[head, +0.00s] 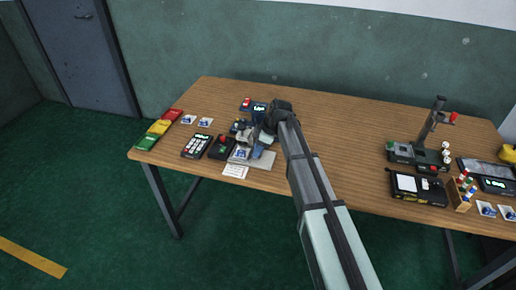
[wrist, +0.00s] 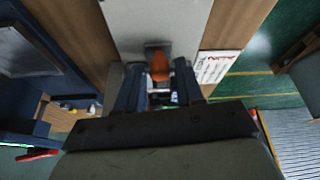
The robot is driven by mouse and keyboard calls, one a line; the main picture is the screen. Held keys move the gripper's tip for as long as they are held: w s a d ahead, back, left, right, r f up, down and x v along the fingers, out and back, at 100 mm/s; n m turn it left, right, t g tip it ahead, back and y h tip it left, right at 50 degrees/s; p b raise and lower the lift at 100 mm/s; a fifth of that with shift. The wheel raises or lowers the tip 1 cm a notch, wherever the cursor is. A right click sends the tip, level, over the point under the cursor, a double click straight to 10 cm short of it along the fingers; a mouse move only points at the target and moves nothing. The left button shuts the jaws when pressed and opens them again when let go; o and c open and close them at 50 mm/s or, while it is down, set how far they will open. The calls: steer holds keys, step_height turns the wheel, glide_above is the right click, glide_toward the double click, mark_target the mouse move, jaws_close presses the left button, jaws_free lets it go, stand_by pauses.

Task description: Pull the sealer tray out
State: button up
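The sealer (head: 258,143), a blue and grey machine, stands on the left half of the wooden table, partly hidden behind my gripper. A pale grey plate, which looks like the sealer tray (head: 262,161), lies at its front. In the wrist view the grey plate (wrist: 155,20) runs up the top middle, with an orange-brown handle (wrist: 159,67) on a dark mount at its near end. My gripper (wrist: 159,72) has its two dark fingers apart, one on each side of the handle. Contact with the handle cannot be made out.
A white printed note (head: 235,171) lies in front of the tray; it also shows in the wrist view (wrist: 217,66). A keypad device (head: 196,146) and a black box with a red knob (head: 222,147) stand left. The table's middle is clear.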

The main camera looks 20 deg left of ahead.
jaws_close()
stand_by(0.3)
steer(key=d, duration=0.8)
steer(key=shift+o, duration=1.2)
jaws_free()
steer(key=v, duration=1.3)
steer(key=shift+d+r, duration=0.15)
steer(key=shift+r, duration=0.25)
steer(key=shift+w, duration=0.1)
